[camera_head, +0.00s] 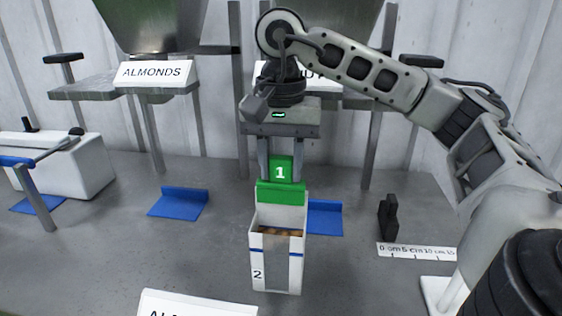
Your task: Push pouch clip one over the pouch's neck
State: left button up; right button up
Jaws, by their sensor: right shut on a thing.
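My right gripper (281,165) points down at the middle of the head view. It is shut on a green clip marked 1 (282,192), whose upper part sits between the fingers. Directly below the clip stands an upright white pouch (276,265) with a blue line and a 2 on its front. Brown pieces show in the pouch's opening or window. The clip's lower edge overlaps the top of the pouch in the picture; I cannot tell whether it is around the neck or just in front of or above it. My left gripper is not in view.
Blue trays (180,203) lie on the grey table, one partly behind the pouch (325,218). A black object (388,217) and a ruler strip (416,251) are at right. A white machine (68,165) is at left.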

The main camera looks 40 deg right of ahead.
jog(key=shift+f, duration=0.1)
jog(key=o, duration=1)
jog(key=shift+o, duration=0.2)
notch_tip(320, 180, up, 7)
jog(key=p, duration=0.3)
jog(key=shift+r, duration=0.2)
pick_arm(q)
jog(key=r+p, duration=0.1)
jog(key=p, duration=0.1)
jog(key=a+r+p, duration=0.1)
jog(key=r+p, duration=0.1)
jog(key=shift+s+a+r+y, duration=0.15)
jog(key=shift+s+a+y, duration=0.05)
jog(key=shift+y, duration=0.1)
pick_arm(e)
notch_tip(320, 180, up, 9)
jog(key=shift+f, duration=0.2)
